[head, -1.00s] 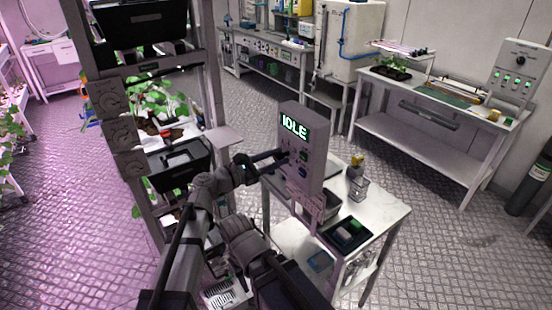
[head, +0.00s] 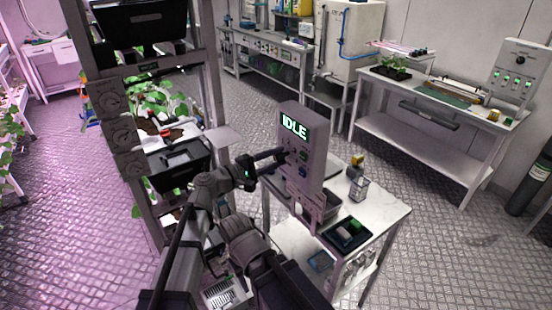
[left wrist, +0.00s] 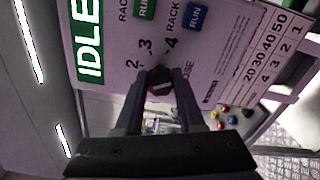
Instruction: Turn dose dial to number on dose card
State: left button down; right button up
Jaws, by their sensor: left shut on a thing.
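The grey control box (head: 303,150) stands on the white table, with IDLE in green on its screen (head: 294,127). It fills much of the left wrist view (left wrist: 110,45). My left gripper (head: 284,155) reaches its front from the left. In the left wrist view my left gripper (left wrist: 160,88) is shut on the dark dose dial (left wrist: 160,76). The numbers 2, 3 and 4 show around the dial; its pointer cannot be made out. My right gripper is not in view.
A green RUN button and a blue RUN button (left wrist: 196,16) sit close to the dial. A dark tray (head: 348,234) and a small clear container (head: 358,188) stand on the white table (head: 385,213). A plant rack (head: 208,85) stands close on the left.

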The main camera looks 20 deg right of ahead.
pick_arm(q)
jog(key=m, duration=0.5)
jog(key=shift+f+m, duration=0.1)
jog(key=shift+m, duration=0.2)
dwell(0.4)
jog(key=c, duration=0.5)
grip_release()
jog(key=shift+v, duration=3.95)
